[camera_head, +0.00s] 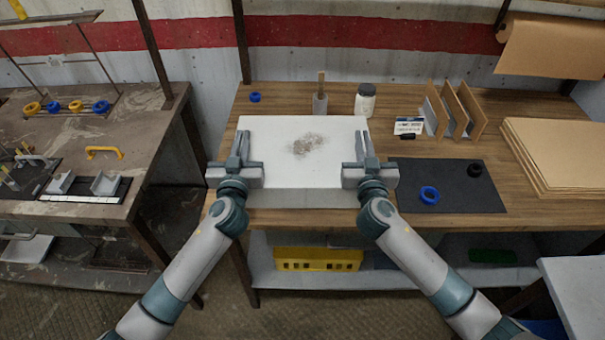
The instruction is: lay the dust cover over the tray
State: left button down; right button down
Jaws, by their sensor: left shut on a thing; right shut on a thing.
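A white rectangular dust cover (303,170) with a grey-brown speckled patch near its middle spans the space between my two grippers. A grey front face shows along its near edge. My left gripper (243,140) is shut on the cover's left edge. My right gripper (364,140) is shut on its right edge. The cover looks level. I cannot make out the tray as a separate thing; it may be hidden under the cover. I cannot tell whether the cover is resting or held above the table.
The wooden table (230,220) holds a brush (320,103) and a white jar (365,102) behind the cover. At right are a dark mat (455,195) with a blue ring (429,195), upright dividers (460,108) and stacked brown boards (560,150). A yellow crate (318,260) sits below.

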pick_arm(q)
jog(key=shift+f, duration=0.3)
pick_arm(e)
jog(key=shift+a+f, duration=0.1)
jog(key=shift+f, duration=0.25)
pick_arm(q)
jog(key=c, duration=1.9)
grip_release()
pick_arm(e)
jog(key=c, duration=1.9)
grip_release()
pick_arm(q)
jog(key=shift+s, duration=6.05)
pick_arm(e)
jog(key=shift+s, duration=0.1)
jog(key=s, duration=1.1)
jog(key=shift+s, duration=0.4)
